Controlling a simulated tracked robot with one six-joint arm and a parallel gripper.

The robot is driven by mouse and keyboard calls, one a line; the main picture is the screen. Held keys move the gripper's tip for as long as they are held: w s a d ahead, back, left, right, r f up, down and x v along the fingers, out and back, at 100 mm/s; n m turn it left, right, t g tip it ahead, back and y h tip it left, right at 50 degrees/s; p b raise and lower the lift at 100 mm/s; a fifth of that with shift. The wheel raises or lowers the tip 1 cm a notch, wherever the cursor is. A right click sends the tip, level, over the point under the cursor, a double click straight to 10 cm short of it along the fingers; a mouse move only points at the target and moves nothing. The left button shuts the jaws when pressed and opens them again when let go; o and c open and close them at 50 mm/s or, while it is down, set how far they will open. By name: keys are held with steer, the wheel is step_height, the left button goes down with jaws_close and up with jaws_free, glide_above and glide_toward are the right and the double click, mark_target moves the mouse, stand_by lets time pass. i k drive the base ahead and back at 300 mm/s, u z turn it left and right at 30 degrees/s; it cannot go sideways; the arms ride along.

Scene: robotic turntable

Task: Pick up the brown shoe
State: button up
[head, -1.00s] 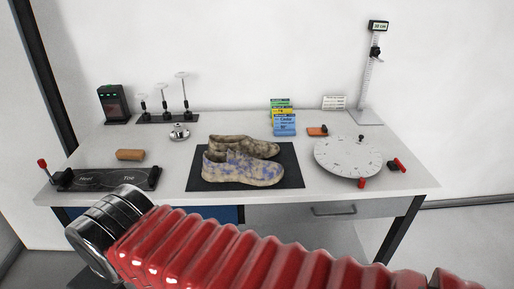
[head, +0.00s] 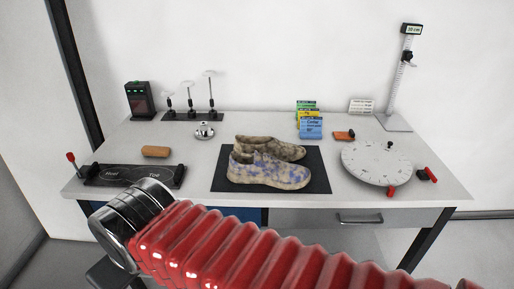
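A pair of brown shoes stands on a black mat (head: 223,182) in the middle of the table. The front brown shoe (head: 268,172) is mottled with bluish-purple patches, and its toe points right. The back shoe (head: 290,150) is plainer brown and partly hidden behind the front one. My red ribbed arm crosses the bottom of the head view, in front of the table, with a chrome collar at its left end. The arm is apart from the shoes. My gripper's fingers do not show.
The white table (head: 205,155) has free room around the mat. A round white turntable (head: 376,163) and a height stand (head: 401,85) are at right. A black heel-toe gauge (head: 130,175), brown block (head: 155,151) and metal knob (head: 204,131) are at left. Coloured cards (head: 309,122) stand behind.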

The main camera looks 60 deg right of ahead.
mark_target(287, 152)
steer(key=i, duration=0.85)
steer(key=z, duration=0.05)
